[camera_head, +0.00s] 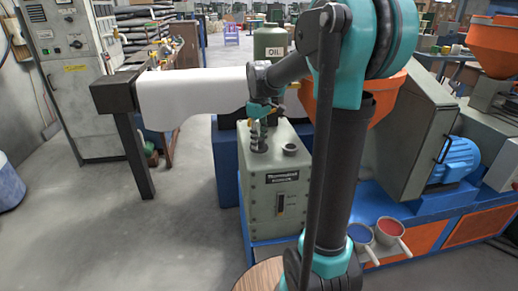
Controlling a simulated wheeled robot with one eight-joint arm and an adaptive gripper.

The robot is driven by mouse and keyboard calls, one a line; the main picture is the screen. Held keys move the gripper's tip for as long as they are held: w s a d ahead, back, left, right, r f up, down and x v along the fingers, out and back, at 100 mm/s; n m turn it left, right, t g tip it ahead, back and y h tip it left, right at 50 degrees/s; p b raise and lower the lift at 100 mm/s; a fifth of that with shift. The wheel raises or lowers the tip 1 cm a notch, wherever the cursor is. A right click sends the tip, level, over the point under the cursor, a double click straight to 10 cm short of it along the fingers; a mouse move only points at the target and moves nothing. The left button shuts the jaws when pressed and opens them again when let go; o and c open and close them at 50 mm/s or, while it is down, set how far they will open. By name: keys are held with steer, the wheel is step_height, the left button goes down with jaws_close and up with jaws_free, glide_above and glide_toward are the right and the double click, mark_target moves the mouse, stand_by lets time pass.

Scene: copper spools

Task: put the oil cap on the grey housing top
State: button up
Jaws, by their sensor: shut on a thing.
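The grey-green housing (275,203) stands in the middle, with a dark label and a narrow gauge on its front. Its flat top (277,164) faces up. My gripper (258,146) points down over the left part of that top, with its dark fingers shut on a small dark thing, apparently the oil cap. The fingers mostly hide it, and I cannot tell whether it touches the top. A small dark round fitting (290,149) sits on the top, to the right of the fingers.
A green tank marked OIL (270,43) stands behind. Blue (360,234) and red (391,227) scoops lie at lower right. The blue motor (455,160) is farther right.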

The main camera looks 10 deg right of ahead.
steer(key=shift+f, duration=1.8)
steer(key=shift+f, duration=0.15)
steer(key=o, duration=1.1)
steer(key=shift+o, duration=0.2)
step_height(320, 180, up, 12)
steer(key=shift+r, duration=0.15)
steer(key=s+d+f+m, duration=0.1)
steer(key=s+f, duration=0.2)
steer(key=f, duration=0.1)
steer(key=s+f+m+t, duration=0.1)
steer(key=s+f+m, duration=0.1)
steer(key=s+f, duration=0.2)
steer(key=s+d+f+m+t, duration=0.1)
steer(key=s+f, duration=0.2)
steer(key=f, duration=0.2)
steer(key=shift+s+d+m, duration=0.35)
steer(key=shift+m, duration=0.05)
steer(key=s+d+f+m+t, duration=0.1)
steer(key=s+f+m, duration=0.3)
steer(key=s+f, duration=0.6)
steer(key=shift+s+d+f+t, duration=0.15)
steer(key=shift+s+d+t, duration=0.05)
steer(key=shift+s+t, duration=0.45)
